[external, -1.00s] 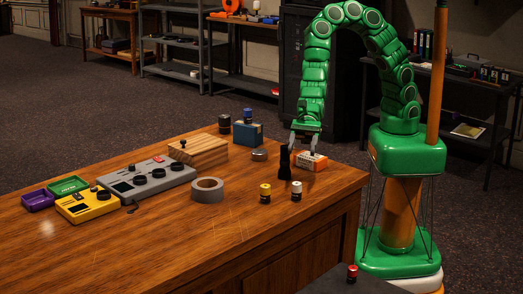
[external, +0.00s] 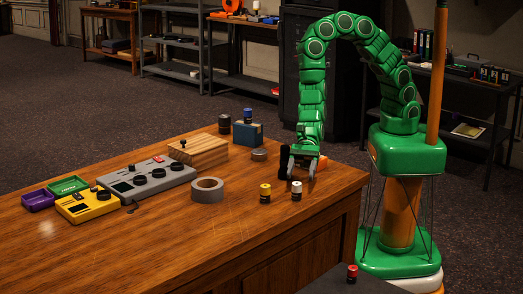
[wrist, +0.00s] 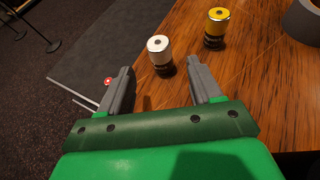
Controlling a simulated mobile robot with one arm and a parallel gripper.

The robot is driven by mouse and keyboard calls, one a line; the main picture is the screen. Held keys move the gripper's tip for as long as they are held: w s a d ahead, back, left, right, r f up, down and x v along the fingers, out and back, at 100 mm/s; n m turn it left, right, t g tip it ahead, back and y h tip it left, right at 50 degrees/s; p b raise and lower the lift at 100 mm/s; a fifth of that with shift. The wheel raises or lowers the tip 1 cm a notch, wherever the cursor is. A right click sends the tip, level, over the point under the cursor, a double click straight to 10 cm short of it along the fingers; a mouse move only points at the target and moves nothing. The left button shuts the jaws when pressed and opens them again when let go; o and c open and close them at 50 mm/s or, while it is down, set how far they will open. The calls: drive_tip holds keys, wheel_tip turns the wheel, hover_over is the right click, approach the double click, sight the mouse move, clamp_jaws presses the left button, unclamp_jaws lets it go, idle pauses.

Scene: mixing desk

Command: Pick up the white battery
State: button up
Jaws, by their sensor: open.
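The white battery (external: 297,191), with a white top and dark lower body, stands upright near the right edge of the wooden desk. In the wrist view the white battery (wrist: 160,52) stands just beyond the fingertips, between their lines. My gripper (external: 301,172) is open and empty. It points down behind the battery in the external view, and its two grey fingers also show in the wrist view (wrist: 160,75). No contact with the battery shows.
A yellow-topped battery (external: 265,193) stands close to the left of the white one. A grey tape roll (external: 207,190) lies further left. The desk in front is clear.

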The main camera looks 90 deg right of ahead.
sight(297, 189)
drive_tip(key=shift+x, duration=3.75)
drive_tip(key=c, duration=1.1)
drive_tip(key=shift+c, duration=0.2)
